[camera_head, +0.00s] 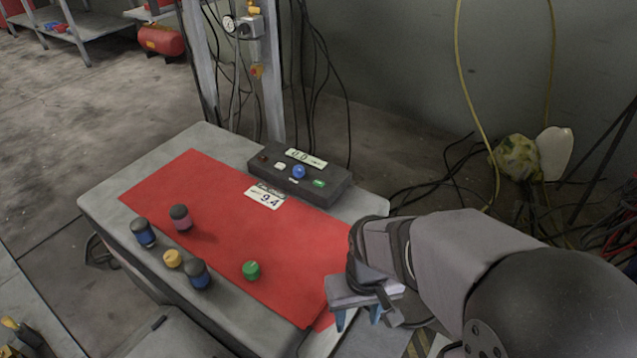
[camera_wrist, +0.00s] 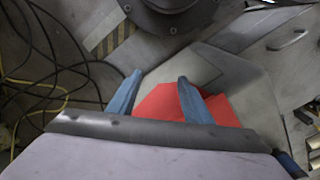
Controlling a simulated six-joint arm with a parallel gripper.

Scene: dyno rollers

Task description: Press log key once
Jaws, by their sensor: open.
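A dark control box (camera_head: 322,190) stands at the back right of the table. Its top carries a white display reading 0.0 (camera_head: 306,158), a blue round button (camera_head: 298,172), a green key (camera_head: 319,183), a white key (camera_head: 280,167) and a dark red one (camera_head: 263,157). Which key is the log key cannot be read. My gripper (camera_head: 358,318) is beyond the table's right front corner, well apart from the box. In the wrist view, its two blue fingers (camera_wrist: 158,96) are spread and empty, with part of the red mat (camera_wrist: 160,104) showing between them.
The red mat (camera_head: 215,225) covers much of the grey table (camera_head: 130,190). A white card reading 9.4 (camera_head: 266,197) lies in front of the box. Blue-dark cylinders (camera_head: 143,232), a pink-dark one (camera_head: 181,217), a yellow piece (camera_head: 173,259) and a green one (camera_head: 251,270) stand towards the front.

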